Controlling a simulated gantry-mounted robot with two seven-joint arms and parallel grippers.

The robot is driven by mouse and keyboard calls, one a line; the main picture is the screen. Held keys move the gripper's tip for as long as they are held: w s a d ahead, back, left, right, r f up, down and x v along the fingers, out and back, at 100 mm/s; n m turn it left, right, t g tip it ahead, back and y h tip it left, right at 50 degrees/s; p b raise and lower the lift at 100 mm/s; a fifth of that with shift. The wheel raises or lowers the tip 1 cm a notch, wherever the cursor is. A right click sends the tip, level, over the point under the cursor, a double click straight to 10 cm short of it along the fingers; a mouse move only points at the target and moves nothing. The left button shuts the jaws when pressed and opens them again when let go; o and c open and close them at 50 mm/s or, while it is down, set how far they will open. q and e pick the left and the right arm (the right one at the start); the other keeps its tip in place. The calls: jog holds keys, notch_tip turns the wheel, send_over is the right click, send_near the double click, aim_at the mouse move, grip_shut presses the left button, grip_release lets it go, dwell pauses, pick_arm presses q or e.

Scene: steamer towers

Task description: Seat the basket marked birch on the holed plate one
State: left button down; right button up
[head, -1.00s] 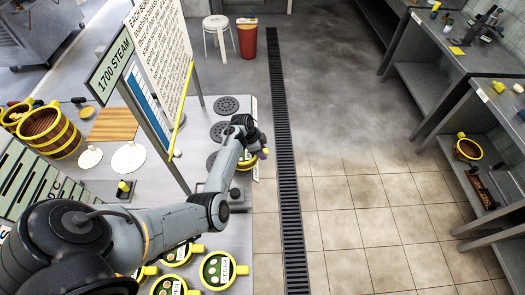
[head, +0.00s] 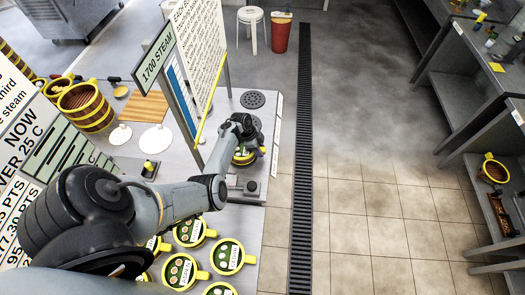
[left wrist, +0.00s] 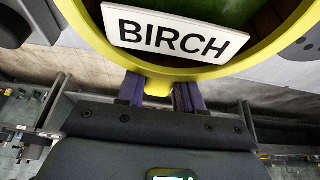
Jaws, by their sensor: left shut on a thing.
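The birch basket is a round steamer with a yellow rim (left wrist: 150,78) and a white BIRCH label (left wrist: 170,34) in the left wrist view. The purple fingers of my left gripper (left wrist: 160,95) are shut on its yellow handle. In the head view the basket (head: 243,159) hangs from my left gripper (head: 259,152) at the bench's right side. A dark holed plate (head: 252,99) lies bare at the back. Another holed plate (head: 257,122) is partly behind my wrist. A third plate's place is hidden by the basket and arm. Plate numbers are unreadable. My right gripper is out of view.
Several yellow-rimmed baskets (head: 229,257) stand at the bench's front. A sign board (head: 196,60) on posts rises left of the plates. Wooden tubs (head: 86,107) stand farther left. Floor with a drain grate (head: 303,130) lies right of the bench.

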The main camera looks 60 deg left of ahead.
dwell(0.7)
pick_arm(q)
jog(key=shift+f, duration=0.3)
jog(key=shift+f+b, duration=0.35)
jog(key=shift+b, duration=0.15)
jog(key=c, duration=0.6)
grip_release()
jog(key=shift+c, duration=0.2)
jog(key=shift+s+a+r, duration=0.1)
jog(key=shift+s+r, duration=0.05)
jog(key=shift+r, duration=0.3)
jog(key=p+v, duration=0.2)
jog(key=v, duration=0.6)
jog(key=shift+s+a+r, duration=0.1)
jog(key=shift+a+r, duration=0.05)
jog(key=shift+r, duration=0.15)
jog(key=shift+s+a+r, duration=0.1)
jog(key=shift+s+r, duration=0.15)
jog(key=shift+r, duration=0.3)
